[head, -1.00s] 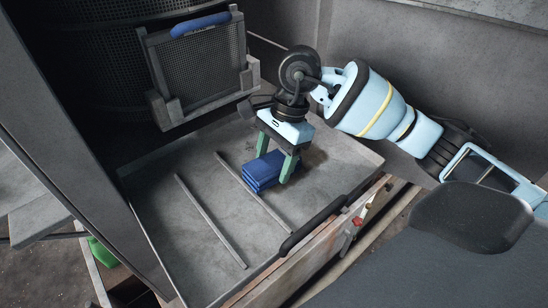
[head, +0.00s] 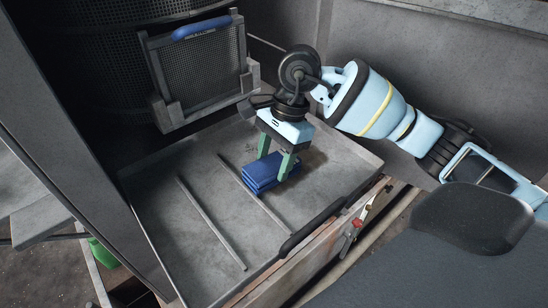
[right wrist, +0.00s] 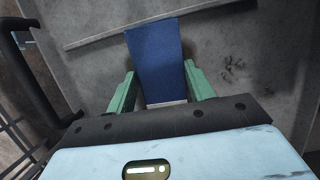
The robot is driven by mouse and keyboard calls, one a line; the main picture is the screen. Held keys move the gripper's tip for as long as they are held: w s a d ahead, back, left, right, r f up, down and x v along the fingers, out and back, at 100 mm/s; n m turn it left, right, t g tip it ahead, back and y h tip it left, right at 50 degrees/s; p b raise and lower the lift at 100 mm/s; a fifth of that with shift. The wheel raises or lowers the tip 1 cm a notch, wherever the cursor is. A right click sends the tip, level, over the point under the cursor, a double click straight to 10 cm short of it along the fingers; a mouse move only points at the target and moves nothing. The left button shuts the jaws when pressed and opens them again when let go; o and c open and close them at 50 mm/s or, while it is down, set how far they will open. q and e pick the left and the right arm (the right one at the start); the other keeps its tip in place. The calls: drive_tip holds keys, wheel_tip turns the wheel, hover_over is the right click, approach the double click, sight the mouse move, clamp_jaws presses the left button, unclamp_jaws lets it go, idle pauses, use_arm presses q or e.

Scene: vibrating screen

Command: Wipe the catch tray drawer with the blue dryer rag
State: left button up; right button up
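The blue dryer rag (head: 262,173) is a folded, layered block low over the floor of the catch tray drawer (head: 187,242). The drawer is a shallow grey metal tray, pulled out below the screen housing. My right gripper (head: 276,160) points down with its green fingers on either side of the rag. In the right wrist view the rag (right wrist: 156,50) fills the space between the fingertips, which appear to press on its sides. Whether its underside touches the tray is hidden. A dark smudge (head: 314,159) lies on the tray right of the gripper. My left gripper is out of view.
Two thin raised strips (head: 210,222) run along the tray floor. A black handle (head: 311,226) is on its front edge. A mesh panel with a blue handle (head: 201,27) stands behind the tray. Grey walls close in at the right; the tray's left part is clear.

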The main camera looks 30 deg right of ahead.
drive_tip(key=shift+c, duration=1.2)
drive_tip(key=shift+w+d+f+b, duration=0.1)
drive_tip(key=shift+d+b, duration=0.15)
drive_tip(key=shift+d, duration=0.7)
drive_tip(key=shift+w+d+f+b, duration=0.1)
drive_tip(key=shift+d+b, duration=0.1)
drive_tip(key=shift+d, duration=0.7)
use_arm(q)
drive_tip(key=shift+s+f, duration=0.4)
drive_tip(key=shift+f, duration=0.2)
use_arm(e)
drive_tip(key=shift+d, duration=0.35)
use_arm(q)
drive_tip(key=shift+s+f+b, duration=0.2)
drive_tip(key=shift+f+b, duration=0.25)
use_arm(e)
drive_tip(key=shift+w+d+r, duration=0.1)
drive_tip(key=shift+w+d, duration=0.1)
drive_tip(key=shift+d, duration=0.95)
drive_tip(key=shift+w+d+r, duration=0.1)
drive_tip(key=shift+w+d, duration=0.1)
drive_tip(key=shift+d, duration=0.95)
drive_tip(key=shift+d, duration=0.1)
